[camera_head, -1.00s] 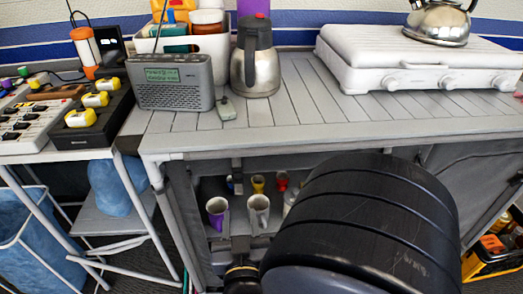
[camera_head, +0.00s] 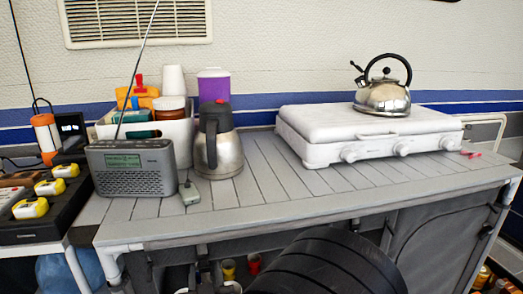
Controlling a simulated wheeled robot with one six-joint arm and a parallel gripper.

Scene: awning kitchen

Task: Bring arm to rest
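My arm shows as a large dark ribbed link at the bottom centre of the head view, in front of the grey slatted counter (camera_head: 300,215). My gripper is not in view. I cannot tell whether it holds anything. The link hides part of the shelf under the counter.
On the counter stand a grey radio (camera_head: 134,168), a steel jug (camera_head: 217,142), a white caddy (camera_head: 170,132) and a white stove (camera_head: 365,133) bearing a kettle (camera_head: 383,94). Yellow-and-white items sit in a black tray (camera_head: 15,232) at left. The counter's front middle is clear.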

